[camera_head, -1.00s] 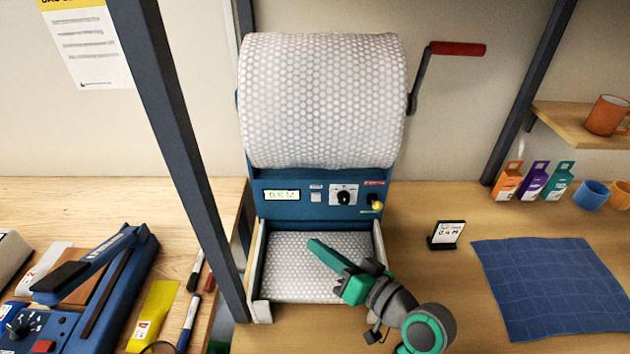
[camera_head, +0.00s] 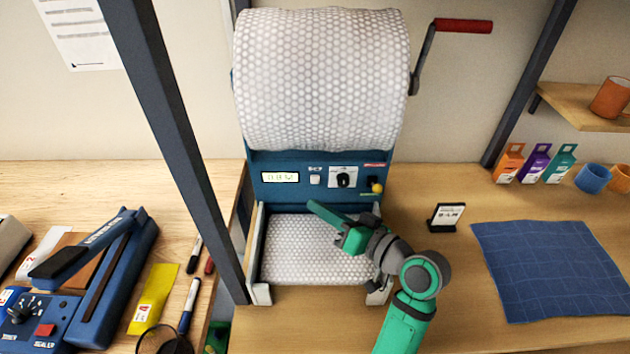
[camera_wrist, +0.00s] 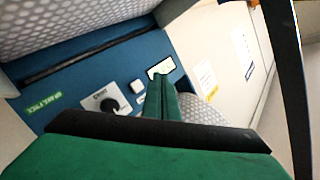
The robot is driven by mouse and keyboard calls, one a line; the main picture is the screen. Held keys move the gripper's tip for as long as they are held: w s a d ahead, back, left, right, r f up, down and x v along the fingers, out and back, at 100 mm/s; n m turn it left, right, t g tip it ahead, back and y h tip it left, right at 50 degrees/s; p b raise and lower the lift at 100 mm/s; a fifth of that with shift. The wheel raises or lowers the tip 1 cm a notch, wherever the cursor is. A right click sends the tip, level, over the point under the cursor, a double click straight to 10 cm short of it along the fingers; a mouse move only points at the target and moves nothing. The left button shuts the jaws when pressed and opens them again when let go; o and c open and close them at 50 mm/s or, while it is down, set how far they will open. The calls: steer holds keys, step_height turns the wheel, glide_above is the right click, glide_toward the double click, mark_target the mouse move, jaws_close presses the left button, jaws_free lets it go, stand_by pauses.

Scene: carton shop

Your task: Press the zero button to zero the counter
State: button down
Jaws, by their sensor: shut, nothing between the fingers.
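The bubble-wrap machine has a blue front panel (camera_head: 268,194) with a lit counter display (camera_head: 280,177); its digits are too blurred to read surely.
A black knob (camera_head: 343,180) and a yellow-tipped lever (camera_head: 376,187) are right of the button. The bubble-wrap roll (camera_head: 320,80) hangs above, with a red-handled crank (camera_head: 462,26). A dark post (camera_head: 175,140) stands left. A small sign (camera_head: 445,217) stands right.

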mark_target(315, 180)
steer(key=shift+w, duration=2.25)
steer(key=shift+w, duration=0.1)
steer(key=shift+w+d, duration=0.2)
